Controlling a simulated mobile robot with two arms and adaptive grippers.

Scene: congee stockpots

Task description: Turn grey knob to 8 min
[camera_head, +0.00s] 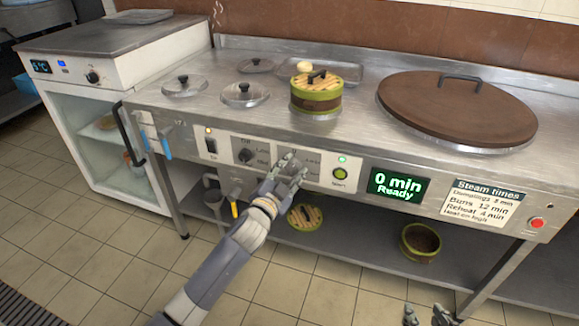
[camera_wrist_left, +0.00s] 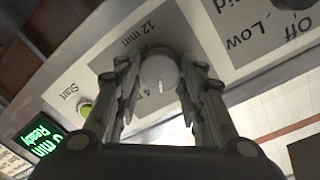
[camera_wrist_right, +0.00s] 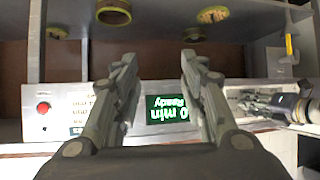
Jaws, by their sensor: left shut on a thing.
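The grey knob (camera_wrist_left: 159,72) sits on the control panel between the fingers of my left gripper (camera_wrist_left: 158,85) in the left wrist view. Those fingers are closed around its sides. A white mark on the knob shows near the "4" label, and "12 min" is printed on the panel beside it. In the head view my left gripper (camera_head: 287,170) covers the knob. The display (camera_head: 396,186) reads "0 min Ready". My right gripper (camera_wrist_right: 160,75) is open and empty, its fingers apart in front of the panel in the right wrist view; it shows at the bottom edge of the head view (camera_head: 427,316).
A Start button (camera_head: 340,174) is right of the knob. A sign (camera_head: 482,203) lists "Dumplings 8 min". A steamer (camera_head: 316,96) and a large lid (camera_head: 457,108) are on the counter.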

